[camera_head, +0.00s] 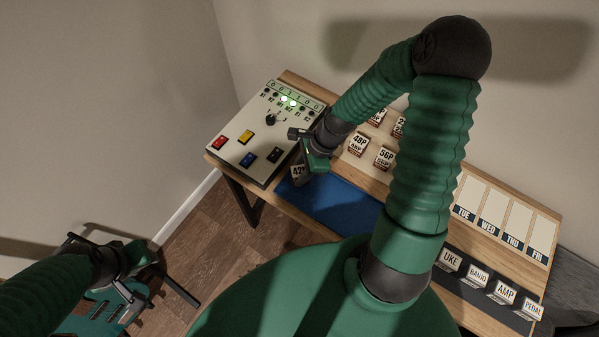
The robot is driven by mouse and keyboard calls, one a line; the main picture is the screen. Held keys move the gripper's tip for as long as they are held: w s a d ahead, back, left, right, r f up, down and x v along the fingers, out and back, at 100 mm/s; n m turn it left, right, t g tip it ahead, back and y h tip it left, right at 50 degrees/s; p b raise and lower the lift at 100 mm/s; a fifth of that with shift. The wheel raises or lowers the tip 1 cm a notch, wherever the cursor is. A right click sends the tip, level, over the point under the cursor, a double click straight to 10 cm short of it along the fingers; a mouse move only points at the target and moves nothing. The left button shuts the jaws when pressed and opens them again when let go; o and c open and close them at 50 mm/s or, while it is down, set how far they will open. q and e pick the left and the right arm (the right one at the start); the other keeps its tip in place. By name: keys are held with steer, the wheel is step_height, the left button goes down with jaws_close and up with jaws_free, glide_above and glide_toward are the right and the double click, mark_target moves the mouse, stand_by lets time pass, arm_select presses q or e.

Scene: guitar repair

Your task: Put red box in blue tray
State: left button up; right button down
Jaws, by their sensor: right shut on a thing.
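My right gripper (306,163) is shut on a small box (298,172) with a white label that seems to begin with 42. The gripper and arm hide most of this box, and its body colour is hard to make out. The blue tray (335,205) lies along the front of the wooden table. The held box is at the tray's far-left end; I cannot tell whether it touches the tray. My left gripper (137,282) is at lower left, away from the table, and its jaws are too unclear to read.
A control panel (232,165) with coloured buttons and green lights stands left of the tray. Labelled boxes, 48P (359,144) and 56P (384,157), stand behind it. Day cards (492,211) and labelled blocks (477,276) are at right. A teal stool (97,312) is below my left gripper.

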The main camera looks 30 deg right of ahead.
steer(key=shift+w+d+f, duration=0.1)
steer(key=shift+d+f, duration=0.05)
steer(key=shift+f, duration=0.3)
steer(key=c, duration=1)
jaws_free()
steer(key=shift+a, duration=0.2)
steer(key=shift+o, duration=0.2)
steer(key=shift+r, duration=0.1)
